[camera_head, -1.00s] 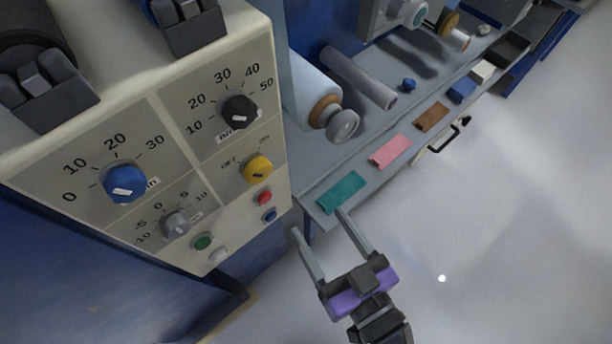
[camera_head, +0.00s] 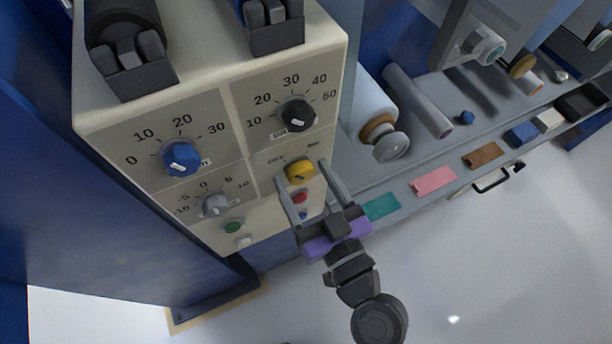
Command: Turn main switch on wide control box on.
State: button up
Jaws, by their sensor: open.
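The wide control box (camera_head: 262,141) is a cream box on the left of the view, with several knobs and buttons on its front panel. Its main switch, a yellow round knob (camera_head: 300,171), sits between OFF and ON marks at the lower right of the panel. Its exact pointer direction is hard to read. My gripper (camera_head: 301,171) is open, with one finger on each side of the yellow knob in the picture. I cannot tell whether the fingers touch it. The red button (camera_head: 299,197) shows between the fingers, and a blue button (camera_head: 303,215) is partly hidden.
A blue knob (camera_head: 182,158), a black knob (camera_head: 298,115), a grey knob (camera_head: 215,204) and a green button (camera_head: 233,227) share the panel. A grey bench (camera_head: 412,160) with rollers and coloured pieces stands to the right. Open floor lies at the lower right.

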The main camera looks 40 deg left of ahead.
jog(key=c, duration=1.4)
jog(key=shift+o, duration=0.2)
jog(key=shift+m, duration=0.4)
jog(key=m, duration=0.6)
jog(key=shift+m, duration=0.4)
jog(key=m+p, duration=0.1)
jog(key=m, duration=0.3)
jog(key=shift+m+p, duration=0.4)
jog(key=shift+m, duration=0.7)
jog(key=shift+f, duration=0.1)
